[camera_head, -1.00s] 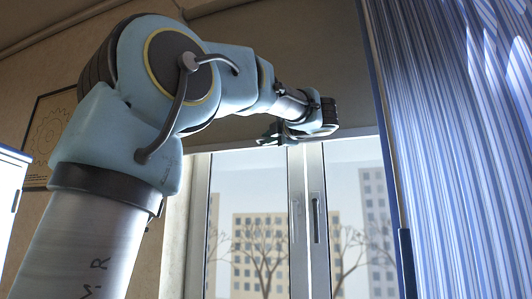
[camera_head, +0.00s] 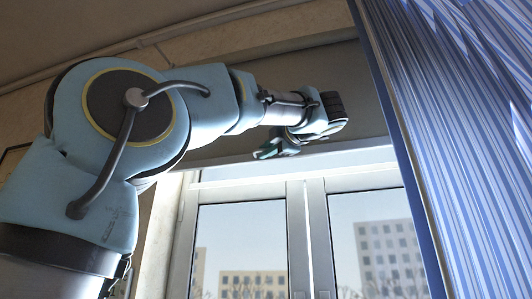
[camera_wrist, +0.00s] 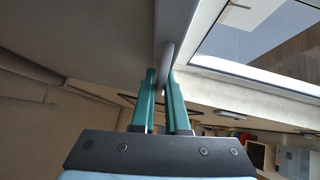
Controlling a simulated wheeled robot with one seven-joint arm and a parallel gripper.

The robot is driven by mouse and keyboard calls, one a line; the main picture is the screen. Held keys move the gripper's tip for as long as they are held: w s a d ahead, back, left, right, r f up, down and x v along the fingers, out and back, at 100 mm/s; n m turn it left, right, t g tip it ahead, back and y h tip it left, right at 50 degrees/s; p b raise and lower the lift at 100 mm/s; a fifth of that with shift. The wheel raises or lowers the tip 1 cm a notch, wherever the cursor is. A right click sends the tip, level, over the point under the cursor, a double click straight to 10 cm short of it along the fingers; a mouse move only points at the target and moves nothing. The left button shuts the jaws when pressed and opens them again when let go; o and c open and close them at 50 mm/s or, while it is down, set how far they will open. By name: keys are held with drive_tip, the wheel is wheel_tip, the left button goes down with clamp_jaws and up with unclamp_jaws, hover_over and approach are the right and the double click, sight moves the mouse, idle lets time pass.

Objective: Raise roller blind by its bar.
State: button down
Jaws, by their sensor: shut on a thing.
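The roller blind (camera_head: 361,95) is a dark grey-brown sheet across the top of the window. Its pale bar (camera_head: 350,157) runs along the lower edge, just above the window frame. My gripper (camera_head: 266,152) is at this bar, left of its middle in the head view. In the wrist view, the two teal fingers of my gripper (camera_wrist: 164,85) are close together around the light bar (camera_wrist: 167,48), with the blind sheet on the left. The exact contact between the fingertips and the bar is small and partly hidden.
A blue-and-white striped curtain (camera_head: 465,150) hangs close on the right of the window. The window (camera_head: 240,235) below the bar shows buildings outside. The ceiling (camera_head: 90,35) is above my arm. In the wrist view, small furnishings (camera_wrist: 257,155) lie far below at the lower right.

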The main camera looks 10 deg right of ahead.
drive_tip(key=c, duration=0.9)
unclamp_jaws()
drive_tip(key=shift+c, duration=0.2)
drive_tip(key=shift+s, duration=0.1)
drive_tip(key=b+v, duration=0.4)
drive_tip(key=v, duration=0.6)
drive_tip(key=shift+s, duration=0.3)
drive_tip(key=shift+d, duration=0.1)
